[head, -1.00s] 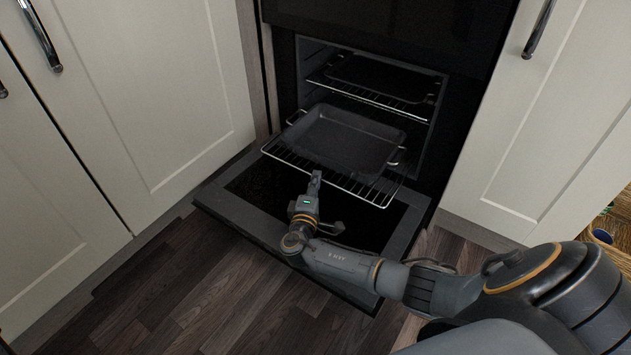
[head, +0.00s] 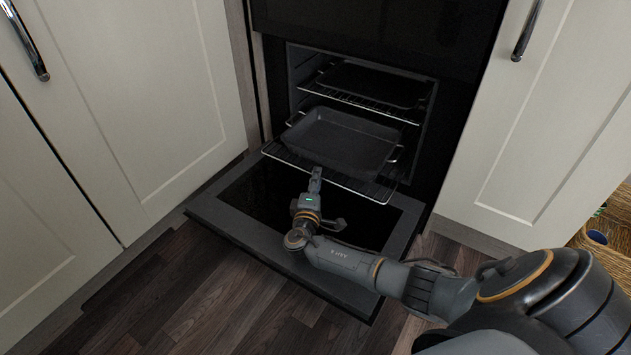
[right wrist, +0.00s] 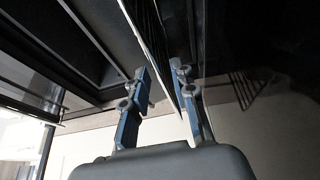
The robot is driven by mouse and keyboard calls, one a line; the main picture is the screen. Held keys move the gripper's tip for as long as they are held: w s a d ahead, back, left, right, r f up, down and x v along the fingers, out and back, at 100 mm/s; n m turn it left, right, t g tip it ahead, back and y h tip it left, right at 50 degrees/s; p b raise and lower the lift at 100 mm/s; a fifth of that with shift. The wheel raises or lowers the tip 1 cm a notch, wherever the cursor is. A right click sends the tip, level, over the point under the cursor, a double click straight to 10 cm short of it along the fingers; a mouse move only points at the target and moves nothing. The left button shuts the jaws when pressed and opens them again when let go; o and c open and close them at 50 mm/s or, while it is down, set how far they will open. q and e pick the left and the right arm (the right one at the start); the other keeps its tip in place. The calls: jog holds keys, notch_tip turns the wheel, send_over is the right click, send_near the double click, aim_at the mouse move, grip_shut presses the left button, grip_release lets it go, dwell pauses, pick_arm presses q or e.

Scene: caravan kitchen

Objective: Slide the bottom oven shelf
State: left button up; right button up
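The bottom oven shelf (head: 346,181) is a wire rack sticking partly out of the oven over the lowered door. A dark roasting tray (head: 341,139) with wire handles sits on it. My right gripper (head: 316,174) is at the shelf's front edge, a little left of its middle. In the right wrist view, the fingers of my right gripper (right wrist: 161,76) are apart, with the thin edge of the shelf (right wrist: 152,45) running between them. A gap seems to show beside the edge; contact is unclear. My left gripper is out of view.
The oven door (head: 237,222) is folded down below the shelf. An upper rack with a dark tray (head: 375,82) is inside the oven. Cream cabinets (head: 130,90) flank it. A wicker basket (head: 603,235) stands at far right. The wooden floor (head: 190,290) in front is clear at left.

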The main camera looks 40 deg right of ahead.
jog(key=v, duration=1.2)
jog(key=shift+r, duration=0.1)
dwell(0.4)
